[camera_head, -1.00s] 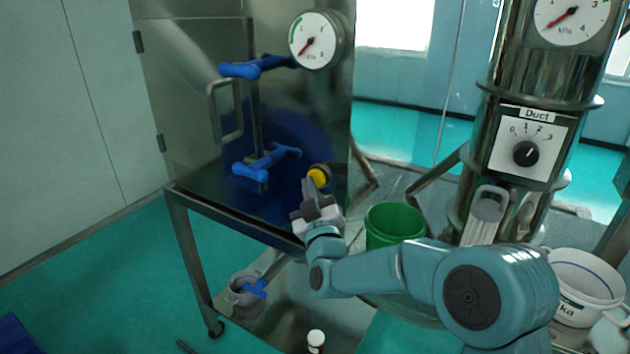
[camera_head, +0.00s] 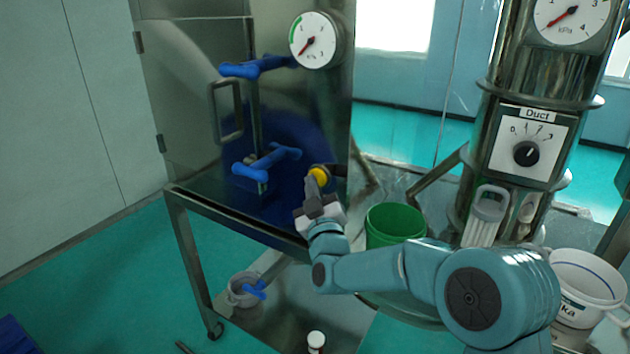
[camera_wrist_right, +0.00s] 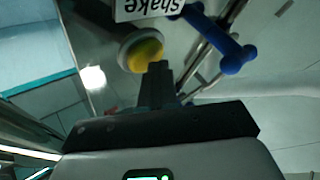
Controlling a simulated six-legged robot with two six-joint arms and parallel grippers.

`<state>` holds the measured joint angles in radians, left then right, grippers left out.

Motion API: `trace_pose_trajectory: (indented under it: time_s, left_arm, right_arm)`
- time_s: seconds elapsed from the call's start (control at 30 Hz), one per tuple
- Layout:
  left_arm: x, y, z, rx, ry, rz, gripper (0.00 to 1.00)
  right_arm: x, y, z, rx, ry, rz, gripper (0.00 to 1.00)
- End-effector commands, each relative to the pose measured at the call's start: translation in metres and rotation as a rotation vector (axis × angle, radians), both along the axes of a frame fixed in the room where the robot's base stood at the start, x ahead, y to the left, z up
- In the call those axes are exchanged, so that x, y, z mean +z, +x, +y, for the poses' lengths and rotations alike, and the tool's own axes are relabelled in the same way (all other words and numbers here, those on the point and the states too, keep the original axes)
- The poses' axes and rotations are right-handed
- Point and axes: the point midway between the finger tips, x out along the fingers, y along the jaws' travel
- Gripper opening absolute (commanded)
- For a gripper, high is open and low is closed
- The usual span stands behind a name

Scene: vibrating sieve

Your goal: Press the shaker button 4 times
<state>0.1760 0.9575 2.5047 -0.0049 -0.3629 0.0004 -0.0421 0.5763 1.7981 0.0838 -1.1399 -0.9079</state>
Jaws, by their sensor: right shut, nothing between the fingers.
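The shaker button (camera_head: 320,174) is a yellow round cap in a pale collar on the steel cabinet's front, at its lower right. It also shows in the right wrist view (camera_wrist_right: 146,54), next to a white label reading "Shake" (camera_wrist_right: 150,8). My right gripper (camera_head: 312,184) is shut and empty, with its fingertips right at the button's lower left edge in the head view. In the right wrist view its fingertips (camera_wrist_right: 158,70) overlap the button's lower edge. I cannot tell whether they touch it. My left gripper is not in view.
Blue clamp handles (camera_head: 266,162) stick out left of the button. A steel door handle (camera_head: 226,112) and a gauge (camera_head: 314,40) are above. A green bucket (camera_head: 394,222) stands right of my gripper. A duct column with a dial (camera_head: 526,153) stands farther right.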

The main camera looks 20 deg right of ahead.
Motion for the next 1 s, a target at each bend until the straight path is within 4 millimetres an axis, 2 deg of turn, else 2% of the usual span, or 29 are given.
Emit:
trace_pose_trajectory:
  time_s: [0.57, 1.0]
  left_arm:
    - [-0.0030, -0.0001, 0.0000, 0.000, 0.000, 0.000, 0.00]
    - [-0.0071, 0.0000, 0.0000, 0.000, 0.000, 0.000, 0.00]
  right_arm:
    - [-0.0002, 0.0043, -0.0071, -0.004, 0.000, 0.000, 0.00]
    - [-0.0012, 0.0009, -0.0022, -0.002, 0.001, 0.000, 0.00]
